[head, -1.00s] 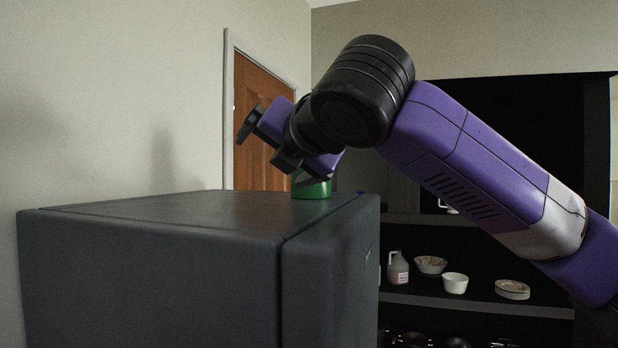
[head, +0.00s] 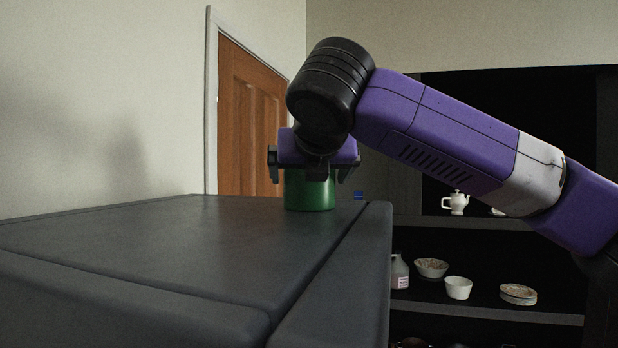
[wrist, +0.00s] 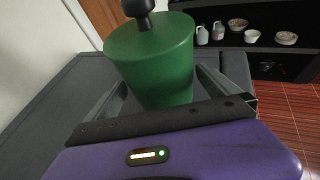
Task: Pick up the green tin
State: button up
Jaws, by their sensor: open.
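The green tin (head: 310,192) stands upright on the dark counter top, close to its far right corner. In the wrist view the tin (wrist: 157,70) fills the upper middle and shows a dark knob on its lid. My gripper (head: 309,176) is at the tin, pointing down in the head view, and hides the tin's upper part. In the wrist view its two fingers (wrist: 160,92) are apart, one on each side of the tin. I cannot tell whether either finger touches it.
The dark grey counter top (head: 180,235) is otherwise bare, with a drop at its right edge. A dark shelf (head: 480,312) beyond holds a white bowl (head: 458,288), a jug (head: 398,272) and a teapot (head: 455,203). A wooden door (head: 245,120) stands behind.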

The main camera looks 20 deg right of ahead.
jog(key=shift+p+x, duration=0.3)
jog(key=shift+x, duration=1.3)
jog(key=shift+r, duration=0.1)
jog(key=c, duration=1.8)
jog(key=shift+r, duration=0.1)
jog(key=shift+c, duration=0.4)
